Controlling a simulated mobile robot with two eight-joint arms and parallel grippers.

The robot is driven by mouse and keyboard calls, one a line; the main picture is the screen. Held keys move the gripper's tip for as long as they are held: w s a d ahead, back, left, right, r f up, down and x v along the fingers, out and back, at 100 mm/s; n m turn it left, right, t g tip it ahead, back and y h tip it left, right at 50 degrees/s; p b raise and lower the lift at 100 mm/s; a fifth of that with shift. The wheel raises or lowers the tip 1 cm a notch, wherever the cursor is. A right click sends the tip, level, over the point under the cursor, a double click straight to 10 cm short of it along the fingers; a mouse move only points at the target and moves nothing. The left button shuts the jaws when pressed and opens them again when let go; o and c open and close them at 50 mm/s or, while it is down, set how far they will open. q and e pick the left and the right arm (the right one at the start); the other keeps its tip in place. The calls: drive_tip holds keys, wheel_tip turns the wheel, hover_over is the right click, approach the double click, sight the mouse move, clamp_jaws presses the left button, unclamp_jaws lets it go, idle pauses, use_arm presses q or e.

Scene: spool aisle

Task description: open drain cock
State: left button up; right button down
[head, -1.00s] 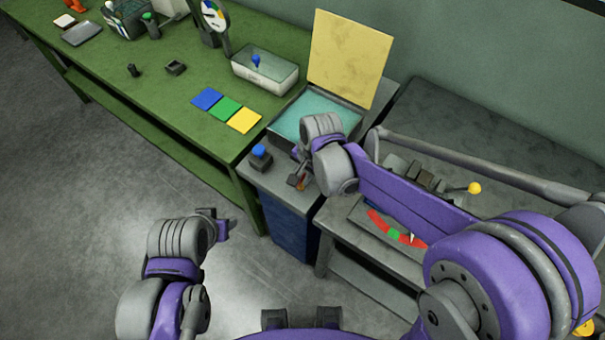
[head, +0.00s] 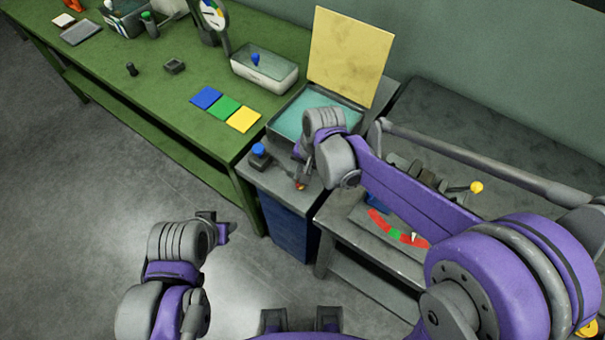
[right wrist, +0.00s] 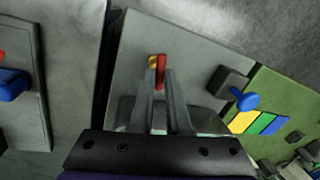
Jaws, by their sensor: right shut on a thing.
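The drain cock's red handle (right wrist: 161,72) stands out beside its small brass-coloured body (right wrist: 152,62) in the right wrist view. In the head view only a small orange-red bit of the cock (head: 299,187) shows, on the grey stand just below the teal-filled tank (head: 285,123). My right gripper (right wrist: 161,80) is shut on the red handle, with its two fingers close on either side. The right wrist hides part of the stand in the head view. My left gripper (head: 219,227) hangs empty over the floor, away from the cock; its finger gap is unclear.
A blue-knobbed dark block (head: 258,156) sits left of the cock. A yellow panel (head: 347,58) stands behind the tank. A green bench (head: 150,85) is at left.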

drive_tip(key=n+b, duration=0.1)
drive_tip(key=n, duration=0.2)
drive_tip(key=shift+w+n+g, duration=0.1)
drive_tip(key=shift+n+g, duration=0.3)
drive_tip(key=n, duration=0.3)
drive_tip(key=shift+w+n+g+b, duration=0.1)
drive_tip(key=shift+n+g+b, duration=0.2)
drive_tip(key=n, duration=0.3)
drive_tip(key=shift+a+n+g+b, duration=0.1)
drive_tip(key=shift+n+g+b, duration=0.2)
drive_tip(key=shift+b, duration=0.05)
drive_tip(key=shift+w+a+n+g+h, duration=0.1)
drive_tip(key=shift+n+g+h, duration=0.2)
drive_tip(key=shift+n, duration=1.6)
drive_tip(key=c, duration=0.9)
unclamp_jaws()
drive_tip(key=shift+r, duration=0.1)
